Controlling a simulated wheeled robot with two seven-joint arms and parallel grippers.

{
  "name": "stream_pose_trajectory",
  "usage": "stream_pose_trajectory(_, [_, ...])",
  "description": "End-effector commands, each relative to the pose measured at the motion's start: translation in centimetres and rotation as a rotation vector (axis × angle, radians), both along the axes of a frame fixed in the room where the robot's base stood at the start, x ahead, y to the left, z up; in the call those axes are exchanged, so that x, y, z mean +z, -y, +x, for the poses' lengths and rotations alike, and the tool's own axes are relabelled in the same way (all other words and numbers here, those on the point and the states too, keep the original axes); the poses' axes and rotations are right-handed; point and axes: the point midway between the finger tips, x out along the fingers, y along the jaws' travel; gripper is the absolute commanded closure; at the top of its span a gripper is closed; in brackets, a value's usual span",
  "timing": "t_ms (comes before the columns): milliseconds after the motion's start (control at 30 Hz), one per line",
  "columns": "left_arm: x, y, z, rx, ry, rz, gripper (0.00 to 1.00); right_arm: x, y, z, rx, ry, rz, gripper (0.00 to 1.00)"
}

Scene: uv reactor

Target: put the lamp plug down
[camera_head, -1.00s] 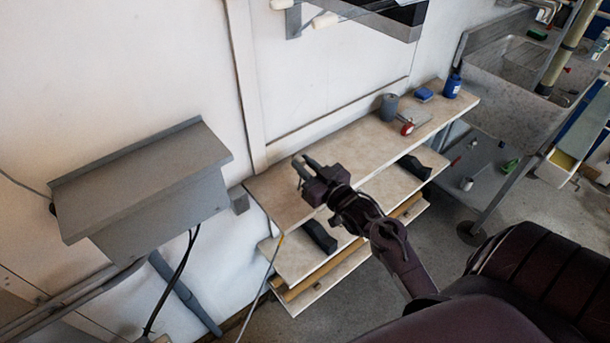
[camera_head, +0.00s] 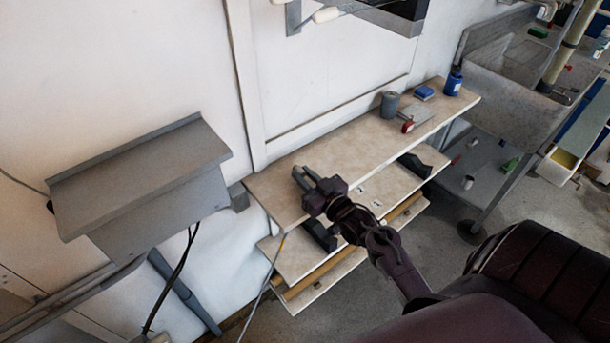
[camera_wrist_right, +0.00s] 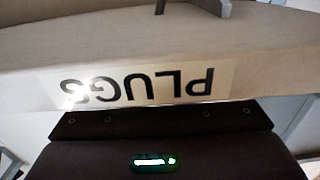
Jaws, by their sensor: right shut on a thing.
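My right gripper (camera_head: 304,175) is over the left end of the top shelf (camera_head: 270,188) in the head view, its two grey fingers pointing to the upper left. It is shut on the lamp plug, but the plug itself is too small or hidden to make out. Whether it touches the shelf I cannot tell. In the right wrist view, the shelf edge (camera_wrist_right: 25,92) carries an upside-down PLUGS label (camera_wrist_right: 140,85), just above my dark gripper body. My left gripper is not in view.
A grey cylinder (camera_head: 389,104), a red item (camera_head: 407,125), a blue block (camera_head: 424,93) and a blue bottle (camera_head: 453,83) stand at the shelf's right end. A grey sloped box (camera_head: 140,175) is on the wall at left. The shelf's middle is clear.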

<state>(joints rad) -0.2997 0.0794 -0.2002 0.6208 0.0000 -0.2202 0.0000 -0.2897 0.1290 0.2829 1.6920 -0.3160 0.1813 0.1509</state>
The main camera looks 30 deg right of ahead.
Motion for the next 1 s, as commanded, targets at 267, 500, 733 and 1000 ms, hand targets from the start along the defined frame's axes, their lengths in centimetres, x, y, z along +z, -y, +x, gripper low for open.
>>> stream_pose_trajectory(267, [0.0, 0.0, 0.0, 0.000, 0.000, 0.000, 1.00, 0.1, 0.0, 0.0, 0.000, 0.001, 0.000, 0.58])
stream_pose_trajectory(500, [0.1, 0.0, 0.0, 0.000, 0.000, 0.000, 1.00, 0.2, 0.0, 0.0, 0.000, 0.001, 0.000, 0.58])
stream_pose_trajectory(733, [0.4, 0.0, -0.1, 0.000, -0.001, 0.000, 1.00, 1.0, 0.1, -1.4, -0.001, -0.003, 0.001, 0.58])
stream_pose_trajectory(1000, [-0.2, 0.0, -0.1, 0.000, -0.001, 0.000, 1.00, 1.0, 0.6, -7.4, -0.001, -0.004, 0.001, 0.58])
